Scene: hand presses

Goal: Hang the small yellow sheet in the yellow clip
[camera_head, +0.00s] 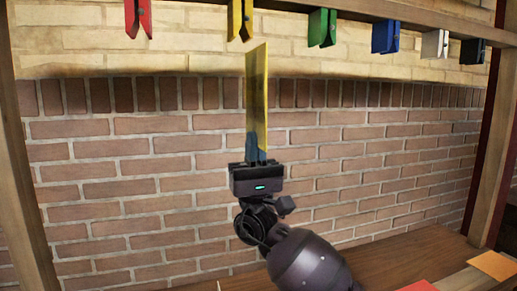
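The small yellow sheet (258,90) stands upright, seen almost edge-on, in my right gripper (256,145). The dark fingers are shut on its lower end. The yellow clip (240,18) hangs from the wooden rail, its jaws pointing down. The sheet's top edge shows just below and to the right of the clip's jaws in the picture, with a small gap between them. The depth between sheet and clip is hard to judge. My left gripper is not in view.
A red clip (138,18) hangs left of the yellow one. Green (322,27), blue (385,36), white (434,43) and black (472,51) clips hang to the right. Wooden posts stand at both sides. An orange sheet (493,264) and a red sheet (418,286) lie on the table.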

